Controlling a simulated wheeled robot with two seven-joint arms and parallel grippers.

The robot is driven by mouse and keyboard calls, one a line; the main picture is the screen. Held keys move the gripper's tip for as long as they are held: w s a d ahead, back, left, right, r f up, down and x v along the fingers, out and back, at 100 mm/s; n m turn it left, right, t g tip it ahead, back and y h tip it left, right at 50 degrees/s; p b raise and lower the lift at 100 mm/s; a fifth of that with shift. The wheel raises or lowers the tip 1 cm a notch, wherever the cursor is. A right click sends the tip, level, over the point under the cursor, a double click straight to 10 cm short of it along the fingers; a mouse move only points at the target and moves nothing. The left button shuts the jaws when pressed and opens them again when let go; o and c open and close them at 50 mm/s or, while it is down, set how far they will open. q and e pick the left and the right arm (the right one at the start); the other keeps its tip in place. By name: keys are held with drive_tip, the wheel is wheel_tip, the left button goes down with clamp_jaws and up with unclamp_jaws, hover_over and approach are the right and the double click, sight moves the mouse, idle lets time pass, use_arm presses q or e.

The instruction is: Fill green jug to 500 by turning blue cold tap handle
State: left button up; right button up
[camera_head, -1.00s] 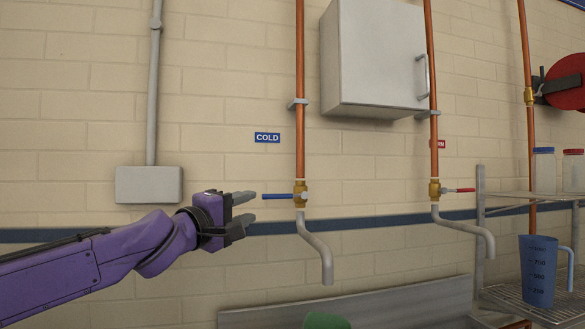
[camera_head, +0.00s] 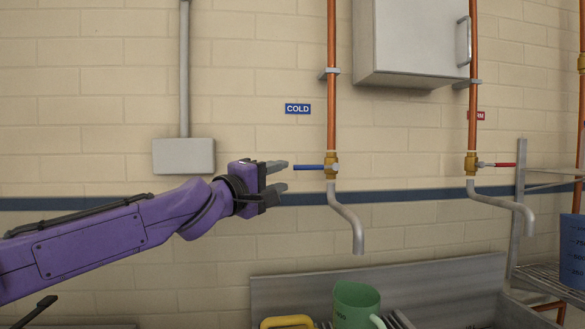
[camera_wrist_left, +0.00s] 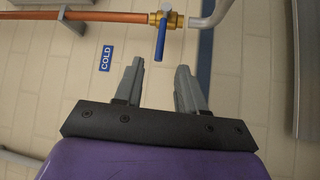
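The blue cold tap handle (camera_head: 309,167) points left from a brass valve (camera_head: 331,166) on a copper pipe, beside the COLD sign (camera_head: 298,109). It also shows in the left wrist view (camera_wrist_left: 160,40), beyond my fingertips. My left gripper (camera_head: 281,177) is open and empty, just left of the handle and apart from it. Its two spread fingers show in the left wrist view (camera_wrist_left: 158,75). The green jug (camera_head: 357,306) stands at the bottom, roughly below the cold spout (camera_head: 350,222); its water level cannot be seen. My right gripper is not in view.
A red-handled tap (camera_head: 497,165) with its own spout is on the right. A blue jug (camera_head: 573,250) stands on a wire shelf at the right edge. A yellow object (camera_head: 287,322) lies left of the green jug. A grey cabinet (camera_head: 412,40) hangs above.

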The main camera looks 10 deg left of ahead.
sight(302, 168)
use_arm(q)
drive_tip(key=shift+p+x, duration=0.75)
drive_tip(key=shift+x, duration=1.85)
drive_tip(key=shift+p+x, duration=1.05)
drive_tip(key=shift+x, duration=1.05)
drive_tip(key=shift+w+d, duration=0.2)
drive_tip(key=shift+w, duration=0.25)
clamp_jaws()
